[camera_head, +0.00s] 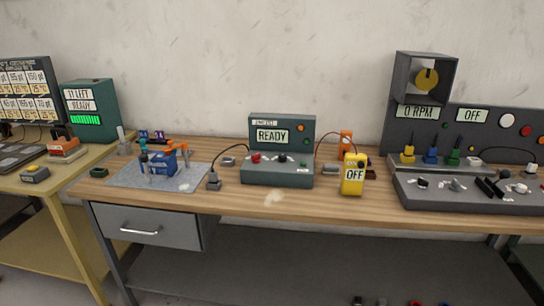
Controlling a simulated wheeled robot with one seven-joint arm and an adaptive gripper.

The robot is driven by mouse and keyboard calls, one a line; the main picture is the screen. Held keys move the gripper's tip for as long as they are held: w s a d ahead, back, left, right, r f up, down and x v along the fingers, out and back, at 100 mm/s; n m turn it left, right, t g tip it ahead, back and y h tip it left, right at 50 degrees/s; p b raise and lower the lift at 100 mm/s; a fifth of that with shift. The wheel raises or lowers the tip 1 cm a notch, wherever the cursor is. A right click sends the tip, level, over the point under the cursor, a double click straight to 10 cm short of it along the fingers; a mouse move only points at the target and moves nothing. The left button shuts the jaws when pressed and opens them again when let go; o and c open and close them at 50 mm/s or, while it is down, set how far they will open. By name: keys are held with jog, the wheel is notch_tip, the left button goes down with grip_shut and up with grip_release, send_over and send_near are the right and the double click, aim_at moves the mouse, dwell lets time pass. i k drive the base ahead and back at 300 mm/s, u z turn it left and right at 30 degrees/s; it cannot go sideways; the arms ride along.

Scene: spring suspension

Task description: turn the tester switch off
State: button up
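A grey-green box (278,150) with a display reading READY stands at the middle of the wooden bench. Its sloped front has a red knob or terminal on the left, a dark knob (282,158) in the middle and a small green part on the right. A yellow handheld meter (354,175) stands right of it, with a display reading OFF. I cannot tell which of these is the tester, and the position of the switch is too small to read. My gripper is not in view.
A grey mat (190,178) with a blue part and tools lies at left. A console (475,193) with dials and displays reading 0 RPM and OFF fills the right. A black cable and a plug (213,182) lie left of the box. The bench's front strip is mostly clear.

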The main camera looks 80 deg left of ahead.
aim_at(256, 158)
jog(key=u, duration=2.8)
jog(key=k, duration=0.5)
jog(key=u, duration=0.75)
jog(key=i, duration=0.6)
jog(key=u, duration=0.1)
